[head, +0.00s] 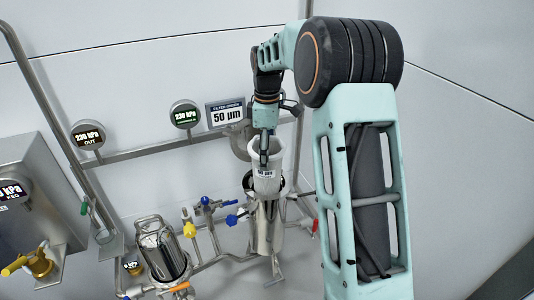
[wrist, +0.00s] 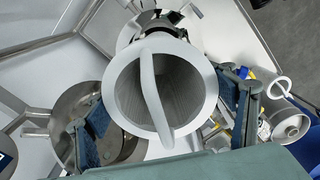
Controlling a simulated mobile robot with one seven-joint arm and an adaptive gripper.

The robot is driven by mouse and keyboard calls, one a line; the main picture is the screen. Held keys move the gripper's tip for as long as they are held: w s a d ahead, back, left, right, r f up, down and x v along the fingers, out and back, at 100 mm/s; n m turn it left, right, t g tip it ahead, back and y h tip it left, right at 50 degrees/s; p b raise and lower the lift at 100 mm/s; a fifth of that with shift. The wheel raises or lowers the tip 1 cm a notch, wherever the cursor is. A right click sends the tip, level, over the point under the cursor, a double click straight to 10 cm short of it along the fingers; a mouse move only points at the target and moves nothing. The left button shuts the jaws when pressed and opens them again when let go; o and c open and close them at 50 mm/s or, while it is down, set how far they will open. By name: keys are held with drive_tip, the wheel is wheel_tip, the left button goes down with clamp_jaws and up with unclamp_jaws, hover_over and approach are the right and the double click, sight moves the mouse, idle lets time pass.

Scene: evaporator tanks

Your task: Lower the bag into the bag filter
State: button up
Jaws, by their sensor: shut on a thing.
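The bag is a white open-topped cylinder with a pale strap across its mouth. It shows upright below my gripper (head: 264,158) in the head view, with a small printed label on its side (head: 265,180). In the wrist view its round rim (wrist: 211,95) lies between my two blue-padded fingers, and my gripper (wrist: 165,105) is shut on it. The bag filter is a slim steel housing (head: 268,228) directly under the bag. Part of steel fittings with clamps (wrist: 150,20) shows behind the bag. The bag's lower end is hidden, so I cannot tell how deep it sits.
A round steel bowl-like part (wrist: 75,105) lies left of the bag in the wrist view. A sign reading 50 µm (head: 227,114) and pressure gauges (head: 185,115) stand behind. A second steel vessel (head: 162,250), blue-handled valves (head: 207,207) and pipes stand left of the housing.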

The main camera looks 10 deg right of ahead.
drive_tip(key=shift+f+b, duration=1.3)
drive_tip(key=shift+f, duration=1.3)
idle(0.6)
drive_tip(key=shift+f+b, duration=1.2)
drive_tip(key=shift+f, duration=1.5)
idle(0.7)
drive_tip(key=shift+r+p, duration=0.25)
drive_tip(key=shift+p, duration=0.1)
drive_tip(key=shift+r+p, duration=0.3)
drive_tip(key=shift+r, duration=0.15)
idle(0.6)
